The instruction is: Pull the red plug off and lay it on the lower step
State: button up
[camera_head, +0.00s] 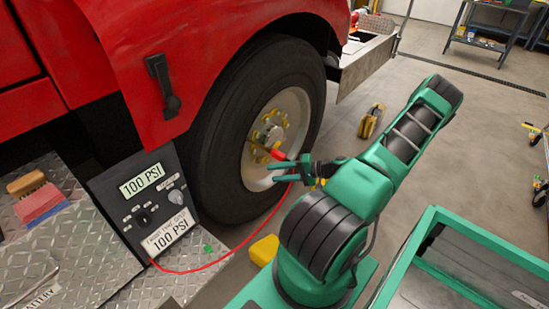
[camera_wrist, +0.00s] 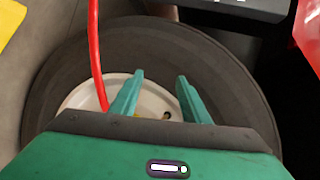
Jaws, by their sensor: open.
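The red plug (camera_head: 278,154) sits near the hub of the truck wheel (camera_head: 245,130), at a thin stem by the yellow hub parts. A red hose (camera_head: 215,268) runs from it down to the grey pump box (camera_head: 150,200). My gripper (camera_head: 270,172) is open and empty in front of the wheel, just below the plug in the head view. In the wrist view my gripper (camera_wrist: 160,76) points at the wheel, with the hose (camera_wrist: 95,50) left of its fingers; the plug is not clearly seen there. Diamond-plate step surface (camera_head: 120,288) shows at lower left.
The pump box stands on the plate, reading 100 PSI. A brush (camera_head: 26,183) and red cloths (camera_head: 40,203) lie at the far left. Yellow blocks lie on the floor (camera_head: 371,121) and near my base (camera_head: 265,250). The red fender (camera_head: 200,50) overhangs the wheel.

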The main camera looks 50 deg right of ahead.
aim_at(275, 154)
jog(key=d+m+t+h, duration=0.1)
jog(key=d, duration=0.1)
jog(key=d+m+t+h, duration=0.2)
jog(key=d, duration=0.1)
jog(key=d+m+t+h, duration=0.1)
jog(key=d+t, duration=0.1)
jog(key=d, duration=0.1)
jog(key=shift+f+m+h, duration=0.25)
jog(key=shift+m+h, duration=0.15)
jog(key=shift+s+d+m+t+h, duration=0.15)
jog(key=shift+d+m+t+h, duration=0.15)
jog(key=shift+d+t+h, duration=0.15)
jog(key=shift+w+a, duration=0.2)
jog(key=shift+w, duration=2.05)
jog(key=shift+w+a, duration=0.2)
jog(key=shift+w, duration=2.05)
grip_shut()
jog(key=shift+s, duration=0.1)
